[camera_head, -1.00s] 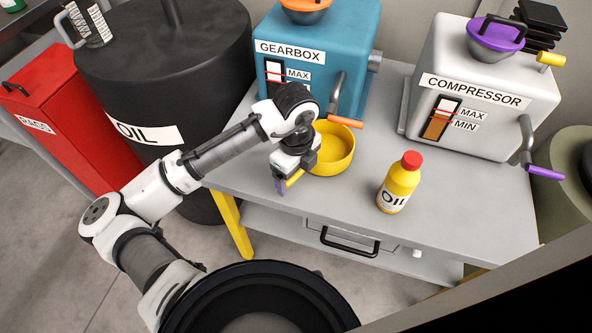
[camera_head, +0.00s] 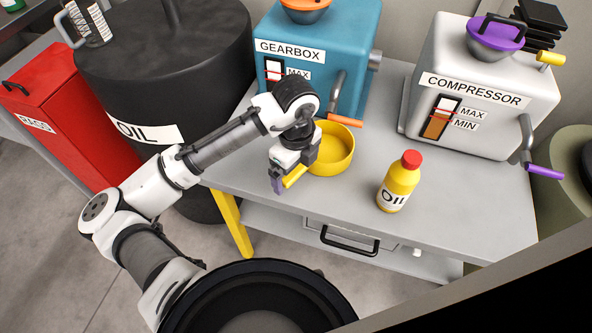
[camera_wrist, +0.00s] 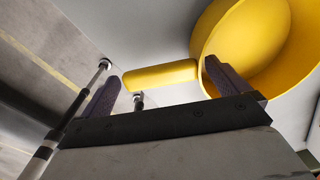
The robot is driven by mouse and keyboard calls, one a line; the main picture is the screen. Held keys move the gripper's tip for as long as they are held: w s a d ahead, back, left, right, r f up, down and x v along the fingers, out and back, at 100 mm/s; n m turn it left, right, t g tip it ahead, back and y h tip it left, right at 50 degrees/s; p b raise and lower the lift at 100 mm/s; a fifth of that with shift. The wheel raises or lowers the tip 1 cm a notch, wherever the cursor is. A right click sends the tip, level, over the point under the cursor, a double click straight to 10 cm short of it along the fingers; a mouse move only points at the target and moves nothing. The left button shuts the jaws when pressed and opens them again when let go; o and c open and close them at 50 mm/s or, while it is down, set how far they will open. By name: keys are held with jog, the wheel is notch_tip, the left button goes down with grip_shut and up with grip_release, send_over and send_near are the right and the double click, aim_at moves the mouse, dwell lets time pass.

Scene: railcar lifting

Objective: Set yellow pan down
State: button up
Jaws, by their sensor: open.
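The yellow pan (camera_head: 335,157) rests on the grey table beneath the gearbox drain spout, its handle (camera_head: 294,177) pointing front-left. In the wrist view the pan's bowl (camera_wrist: 255,45) fills the upper right, with its yellow handle (camera_wrist: 160,75) lying beyond and between the purple fingertips. My gripper (camera_head: 279,181) is at the handle near the table's left front edge. It also shows in the wrist view (camera_wrist: 160,92), with its fingers spread apart and not pressed on the handle. My wrist hides part of the pan's left side in the head view.
A yellow oil bottle (camera_head: 398,182) with a red cap stands right of the pan. The blue gearbox (camera_head: 318,50) and the white compressor (camera_head: 485,85) stand behind. A black oil drum (camera_head: 165,75) is left of the table (camera_head: 460,205). The table's front middle is clear.

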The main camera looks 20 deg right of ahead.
notch_tip(320, 180, up, 10)
jog(key=shift+r, duration=0.2)
